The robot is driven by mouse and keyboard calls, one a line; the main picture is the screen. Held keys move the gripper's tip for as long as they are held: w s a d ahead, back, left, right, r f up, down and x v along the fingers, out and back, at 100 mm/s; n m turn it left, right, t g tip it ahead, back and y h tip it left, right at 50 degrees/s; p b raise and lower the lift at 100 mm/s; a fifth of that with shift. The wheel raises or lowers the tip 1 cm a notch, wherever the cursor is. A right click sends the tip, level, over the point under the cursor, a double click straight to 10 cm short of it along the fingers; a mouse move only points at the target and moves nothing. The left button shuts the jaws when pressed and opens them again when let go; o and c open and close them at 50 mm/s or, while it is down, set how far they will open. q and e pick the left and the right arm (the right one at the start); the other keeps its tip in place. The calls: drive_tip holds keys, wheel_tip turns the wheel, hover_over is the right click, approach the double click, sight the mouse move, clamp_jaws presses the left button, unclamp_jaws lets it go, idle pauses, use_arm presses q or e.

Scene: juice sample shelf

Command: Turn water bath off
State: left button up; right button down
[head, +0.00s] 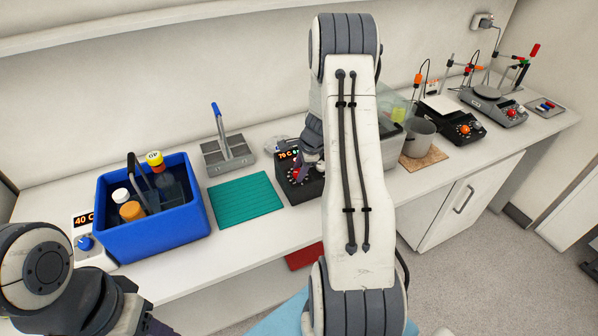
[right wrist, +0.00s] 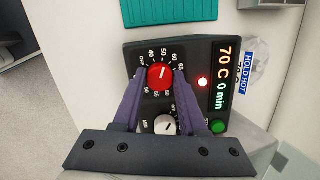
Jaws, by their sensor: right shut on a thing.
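A black control box (head: 301,190) with a lit orange "70 C" display (right wrist: 222,78) stands on the bench, partly behind my right arm. The right wrist view shows its red knob (right wrist: 160,77) with a temperature scale and an OFF mark around it. My right gripper (right wrist: 160,80) is shut on the red knob, one purple finger on each side; it also shows in the head view (head: 303,172). The display also reads "0 min", and a red light (right wrist: 203,82) beside it is lit.
A white knob (right wrist: 165,125) and a green button (right wrist: 217,127) sit close by my fingers. A teal mat (head: 245,197) lies between. A grey pot (head: 418,138) stands right.

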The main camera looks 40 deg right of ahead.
drive_tip(key=n+b, duration=0.1)
drive_tip(key=n, duration=0.2)
drive_tip(key=shift+w+n, duration=0.1)
drive_tip(key=shift+n, duration=0.3)
drive_tip(key=n+g+b, duration=0.1)
drive_tip(key=n, duration=0.2)
drive_tip(key=shift+n+b, duration=0.3)
drive_tip(key=shift+b, duration=0.1)
drive_tip(key=n+b, duration=0.1)
drive_tip(key=n, duration=0.2)
drive_tip(key=shift+n+g+b, duration=0.3)
drive_tip(key=shift+n+b, duration=0.25)
drive_tip(key=shift+n, duration=0.85)
drive_tip(key=shift+r, duration=0.1)
drive_tip(key=shift+c, duration=2.2)
unclamp_jaws()
